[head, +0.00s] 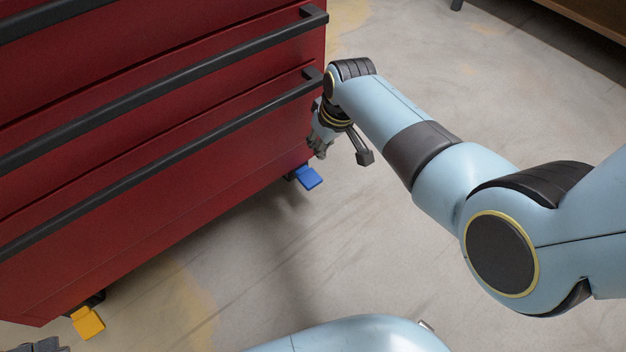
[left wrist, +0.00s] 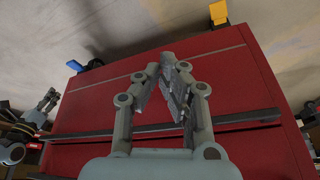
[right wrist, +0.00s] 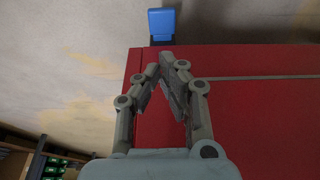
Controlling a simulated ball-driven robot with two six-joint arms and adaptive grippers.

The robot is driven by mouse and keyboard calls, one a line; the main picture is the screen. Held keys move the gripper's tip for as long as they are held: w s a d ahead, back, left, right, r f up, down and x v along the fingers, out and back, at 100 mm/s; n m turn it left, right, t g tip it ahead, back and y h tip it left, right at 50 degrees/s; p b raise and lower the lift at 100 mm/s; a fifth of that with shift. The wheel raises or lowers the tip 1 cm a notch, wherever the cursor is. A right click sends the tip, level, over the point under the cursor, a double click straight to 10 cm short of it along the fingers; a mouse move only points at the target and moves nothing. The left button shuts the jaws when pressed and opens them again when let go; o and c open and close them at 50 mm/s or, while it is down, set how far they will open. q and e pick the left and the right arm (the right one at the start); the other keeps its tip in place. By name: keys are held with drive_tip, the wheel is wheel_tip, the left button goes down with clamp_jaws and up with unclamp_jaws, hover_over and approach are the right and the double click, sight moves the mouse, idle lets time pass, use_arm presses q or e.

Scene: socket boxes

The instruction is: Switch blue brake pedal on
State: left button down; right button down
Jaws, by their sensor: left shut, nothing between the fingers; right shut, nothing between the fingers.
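The blue brake pedal (head: 308,178) sticks out at the bottom right corner of the red tool cabinet (head: 230,165). It also shows in the right wrist view (right wrist: 162,24), just past the fingertips, and in the left wrist view (left wrist: 75,66). My right gripper (head: 320,150) is shut and empty, above the blue pedal and beside the cabinet's corner, apart from the pedal; in the right wrist view its fingertips (right wrist: 167,60) meet. My left gripper (left wrist: 168,60) is shut and empty in front of the cabinet; only a grey piece of it seems to show at the head view's lower left.
A yellow pedal (head: 88,322) sits at the cabinet's lower left corner. Black bar handles (head: 170,150) stand out from the drawers. The floor (head: 370,250) right of the cabinet is clear. A wooden piece of furniture (head: 590,20) stands at the upper right.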

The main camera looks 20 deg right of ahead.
sight(311, 176)
use_arm(q)
drive_tip(key=shift+r, duration=0.2)
use_arm(e)
drive_tip(key=shift+w+r, duration=0.15)
